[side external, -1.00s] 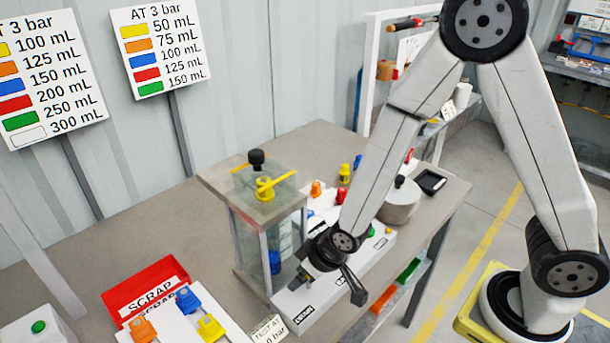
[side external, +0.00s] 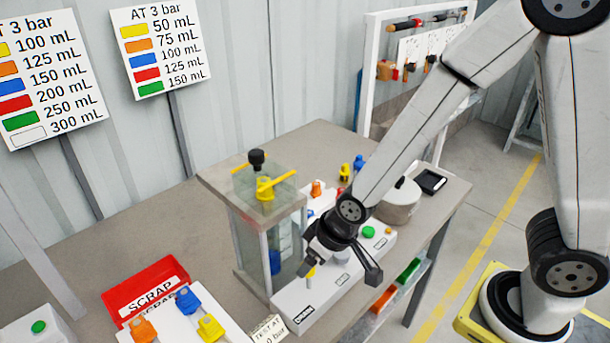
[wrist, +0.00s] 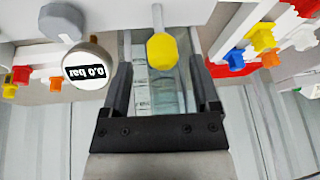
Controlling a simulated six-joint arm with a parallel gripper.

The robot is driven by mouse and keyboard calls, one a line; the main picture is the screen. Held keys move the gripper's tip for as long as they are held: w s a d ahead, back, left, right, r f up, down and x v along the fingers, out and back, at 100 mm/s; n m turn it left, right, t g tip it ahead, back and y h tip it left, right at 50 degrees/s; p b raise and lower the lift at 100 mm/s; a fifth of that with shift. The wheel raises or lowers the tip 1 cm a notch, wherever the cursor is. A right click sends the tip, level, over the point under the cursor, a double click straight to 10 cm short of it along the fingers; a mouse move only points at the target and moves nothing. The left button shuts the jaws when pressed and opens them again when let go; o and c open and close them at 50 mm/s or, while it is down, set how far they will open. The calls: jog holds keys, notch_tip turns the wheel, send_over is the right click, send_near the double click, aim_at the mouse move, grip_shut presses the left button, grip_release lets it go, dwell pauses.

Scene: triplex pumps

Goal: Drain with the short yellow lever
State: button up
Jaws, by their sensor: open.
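The short yellow lever (side external: 310,272) stands on the white control panel (side external: 290,300), beside the left finger of my gripper (side external: 340,268) in the side view. In the wrist view the lever's yellow knob (wrist: 162,50) on its thin stem shows between the two fingers of my gripper (wrist: 161,68), with space on both sides. My gripper is open and holds nothing. Part of the panel is hidden behind my gripper.
A green button (side external: 368,232) and a grey pot (side external: 400,200) are to the right in the side view. A red SCRAP bin (side external: 145,283) and coloured parts stand front left.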

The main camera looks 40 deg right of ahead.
jog(key=s+d+r+m, duration=0.1)
jog(key=s+d+r, duration=0.1)
jog(key=d, duration=0.4)
jog(key=s+d+r+m+g+h, duration=0.1)
jog(key=s+d+r, duration=0.1)
jog(key=d, duration=0.4)
jog(key=shift+s+d+r+g+h, duration=0.15)
jog(key=shift+s+r+g+h, duration=0.05)
jog(key=shift+s+g+h, duration=0.15)
